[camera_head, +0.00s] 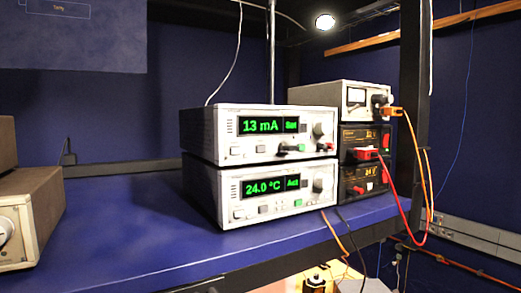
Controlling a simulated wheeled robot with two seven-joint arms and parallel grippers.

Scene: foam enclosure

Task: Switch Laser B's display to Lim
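Two white instruments with green displays are stacked on a blue shelf. The upper instrument (262,135) has a display (272,125) reading "13 mA" and "Set". The lower instrument (265,194) has a display (274,187) reading "24.0 °C" and "Act". Each front has small buttons below the display and a round knob at the right; a greenish button (301,149) shows on the upper one. The small labels are unreadable, so I cannot tell which unit is Laser B. Neither of my grippers is in view.
The blue shelf (130,235) is clear left of the stack. Black power supplies (362,140) with a meter box (350,97) on top stand at right, with orange and red cables (398,190) hanging in front. A dark post (412,90) rises beside them. Another instrument (25,225) is at far left.

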